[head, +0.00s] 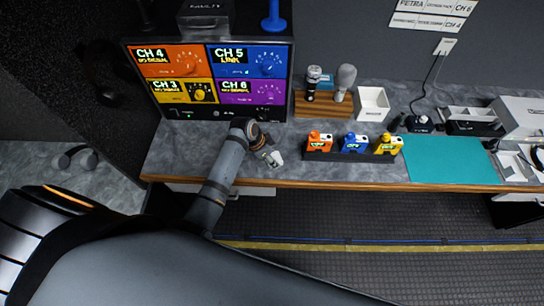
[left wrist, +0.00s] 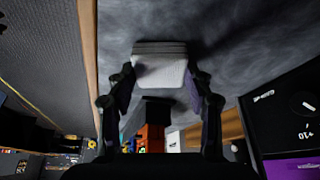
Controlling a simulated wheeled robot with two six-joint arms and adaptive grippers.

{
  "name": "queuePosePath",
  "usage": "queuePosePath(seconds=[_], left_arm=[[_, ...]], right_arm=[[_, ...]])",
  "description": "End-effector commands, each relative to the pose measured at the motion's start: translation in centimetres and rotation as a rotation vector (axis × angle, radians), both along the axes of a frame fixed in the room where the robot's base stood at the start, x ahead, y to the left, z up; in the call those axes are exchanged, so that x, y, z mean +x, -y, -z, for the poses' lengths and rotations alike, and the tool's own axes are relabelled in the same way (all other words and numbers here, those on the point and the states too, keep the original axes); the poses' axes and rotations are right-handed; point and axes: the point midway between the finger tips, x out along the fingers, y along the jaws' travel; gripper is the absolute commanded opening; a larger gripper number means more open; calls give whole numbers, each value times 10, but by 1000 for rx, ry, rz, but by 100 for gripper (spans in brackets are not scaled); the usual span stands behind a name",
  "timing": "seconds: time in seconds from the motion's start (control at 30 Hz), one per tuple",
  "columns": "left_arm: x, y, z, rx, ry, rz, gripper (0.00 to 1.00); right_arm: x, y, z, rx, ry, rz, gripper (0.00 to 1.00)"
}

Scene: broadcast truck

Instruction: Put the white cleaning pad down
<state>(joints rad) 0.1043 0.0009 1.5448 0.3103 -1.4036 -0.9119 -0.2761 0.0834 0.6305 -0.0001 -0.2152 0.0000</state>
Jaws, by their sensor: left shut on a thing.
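The white cleaning pad (left wrist: 160,70) is between the two fingers of my left gripper (left wrist: 158,84), which is shut on it. In the head view the pad (head: 276,158) is small and pale, over the front part of the grey counter (head: 195,150), left of the orange box. My left gripper (head: 267,151) reaches it from the upper left. In the left wrist view the pad shows a white face with a grey layered edge. I cannot tell whether it touches the counter. My right gripper is not in view.
A dark rack holds orange (head: 319,141), blue (head: 354,144) and yellow (head: 388,145) boxes right of the pad. A monitor panel (head: 213,112) stands behind. A teal mat (head: 450,160) lies at the right. The counter's wooden front edge (head: 240,181) is close to the pad.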

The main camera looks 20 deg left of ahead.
Motion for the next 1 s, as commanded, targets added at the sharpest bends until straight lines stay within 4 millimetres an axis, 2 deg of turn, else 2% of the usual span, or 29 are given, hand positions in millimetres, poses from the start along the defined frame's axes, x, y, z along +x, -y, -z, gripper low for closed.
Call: queuePosePath(seconds=[0.1, 0.13, 0.2, 0.3, 0.57, 0.7, 0.77, 1.0], left_arm=[[0, 0, 4, 1, 1, 0, 27], [0, 0, 3, 1, 1, 0, 54], [0, 0, 3, 1, 1, 0, 64], [0, 0, 3, 1, 1, 0, 74], [1, 0, 3, 0, 1, 0, 74], [0, -3, -7, 1, 3, -1, 74], [-3, -6, -17, 2, 4, -1, 74], [-17, -25, -72, 3, 7, 0, 74]], right_arm=[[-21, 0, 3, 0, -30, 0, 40], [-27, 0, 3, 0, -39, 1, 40], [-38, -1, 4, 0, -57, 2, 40], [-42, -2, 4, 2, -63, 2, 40], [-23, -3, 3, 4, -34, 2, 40], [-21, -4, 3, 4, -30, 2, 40], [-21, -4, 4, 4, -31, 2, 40], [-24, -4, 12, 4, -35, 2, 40]])
